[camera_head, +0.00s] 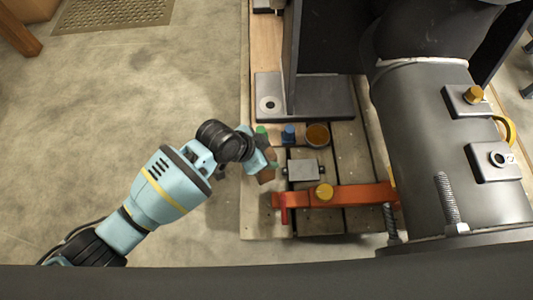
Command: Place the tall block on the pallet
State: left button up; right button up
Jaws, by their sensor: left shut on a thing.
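The wooden pallet (350,150) lies on the floor in the middle of the head view, partly covered by machine parts. My left gripper (266,150) is over the pallet's left edge, shut on a brown block (266,175). The hand hides much of this block, so I cannot tell its full height or whether it touches the pallet. It looks like the tall block. My right gripper is not in view.
A small grey box (303,170), a blue piece (289,133) and a round amber-topped cup (317,135) are right of my left gripper. An orange bar (345,196) crosses the pallet in front. A dark upright bracket (335,98) and large grey casing (430,130) stand behind and right.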

pick_arm(q)
jog(key=f+b, duration=0.1)
jog(key=w+f+b, duration=0.1)
jog(key=f+b, duration=0.1)
jog(key=shift+w+d+f, duration=0.1)
jog(key=shift+w+f, duration=0.05)
jog(key=shift+f, duration=0.1)
jog(key=shift+f, duration=0.15)
jog(key=o, duration=1.5)
jog(key=p+v, duration=0.6)
jog(key=v, duration=0.6)
